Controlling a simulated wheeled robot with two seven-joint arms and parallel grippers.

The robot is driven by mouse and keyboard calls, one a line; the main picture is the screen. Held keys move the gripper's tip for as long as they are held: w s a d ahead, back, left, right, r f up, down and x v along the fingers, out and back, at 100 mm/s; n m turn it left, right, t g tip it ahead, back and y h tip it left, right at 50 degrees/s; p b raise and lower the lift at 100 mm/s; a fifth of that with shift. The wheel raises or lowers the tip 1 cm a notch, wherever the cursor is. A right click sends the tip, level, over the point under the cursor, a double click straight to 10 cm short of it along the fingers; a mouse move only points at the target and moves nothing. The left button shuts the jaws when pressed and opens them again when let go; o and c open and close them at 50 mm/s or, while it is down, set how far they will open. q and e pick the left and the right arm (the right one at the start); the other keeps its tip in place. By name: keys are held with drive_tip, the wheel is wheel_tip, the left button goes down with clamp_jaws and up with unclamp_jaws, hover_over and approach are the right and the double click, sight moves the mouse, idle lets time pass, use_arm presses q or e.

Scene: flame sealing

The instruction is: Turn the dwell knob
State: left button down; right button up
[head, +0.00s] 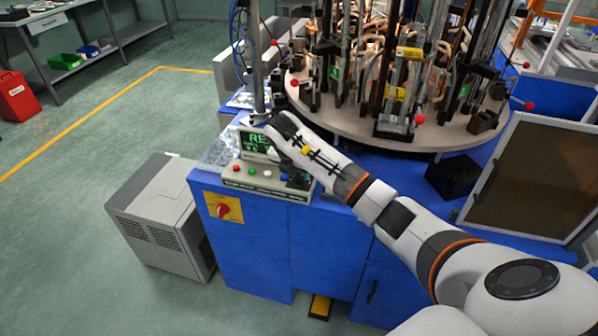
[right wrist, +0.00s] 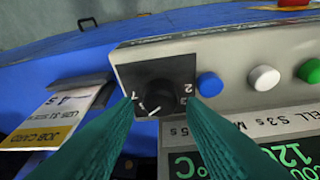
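The dwell knob (right wrist: 158,88) is a black round dial on a dark square plate with white marks, at the end of the grey control panel (right wrist: 225,65). A white line shows on the lower part of the knob. My right gripper (right wrist: 158,104) is open, its two teal fingers on either side of the knob; I cannot tell whether they touch it. In the head view my right arm reaches over the panel, which is also there (head: 240,184), and the fingers are mostly hidden. My left gripper is not in view.
A blue button (right wrist: 209,85), a white button (right wrist: 263,78) and a green button (right wrist: 309,71) sit beside the knob. A job card (right wrist: 58,112) lies on the other side. A display (head: 257,142) and a round carousel table (head: 440,131) stand behind the panel.

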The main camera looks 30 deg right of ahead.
sight(300, 178)
drive_tip(key=shift+x, duration=1.1)
drive_tip(key=c, duration=0.7)
